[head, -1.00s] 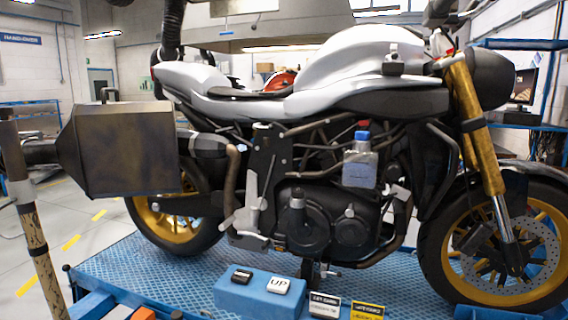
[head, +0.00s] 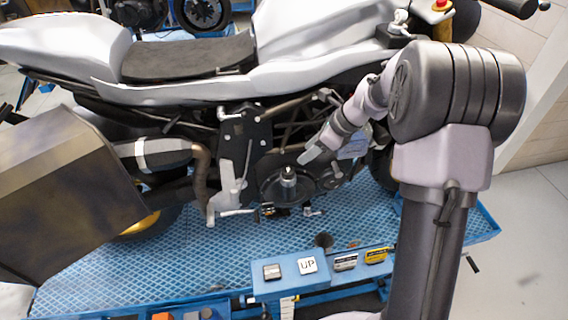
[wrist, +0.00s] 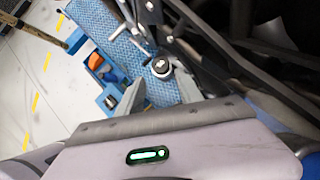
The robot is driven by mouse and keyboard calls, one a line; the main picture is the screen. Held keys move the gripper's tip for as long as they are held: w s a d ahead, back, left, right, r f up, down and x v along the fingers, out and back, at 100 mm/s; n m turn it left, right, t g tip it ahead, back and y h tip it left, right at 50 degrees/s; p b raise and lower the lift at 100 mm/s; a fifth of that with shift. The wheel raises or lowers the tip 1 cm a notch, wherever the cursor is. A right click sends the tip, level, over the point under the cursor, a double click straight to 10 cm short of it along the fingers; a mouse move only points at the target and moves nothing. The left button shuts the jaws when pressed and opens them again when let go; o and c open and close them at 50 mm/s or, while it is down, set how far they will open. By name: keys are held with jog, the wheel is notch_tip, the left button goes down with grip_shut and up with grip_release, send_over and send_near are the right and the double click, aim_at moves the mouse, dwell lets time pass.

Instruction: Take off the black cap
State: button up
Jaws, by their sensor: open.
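My gripper (head: 308,157) reaches in from the right, just above and right of the cap in the head view. In the wrist view my gripper (wrist: 160,93) is open, its two grey fingers apart. The cap lies beyond the fingertips, roughly in line with the gap. I cannot tell the exact distance; nothing shows between the fingers.
The motorcycle's dark frame and hoses crowd around the engine. The blue platform (head: 180,265) is mostly clear.

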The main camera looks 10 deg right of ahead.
aim_at(288, 170)
jog(key=p+x, duration=0.1)
jog(key=x, duration=1)
jog(key=shift+d+f, duration=0.1)
jog(key=shift+s, duration=0.2)
jog(key=shift+c, duration=0.9)
grip_shut()
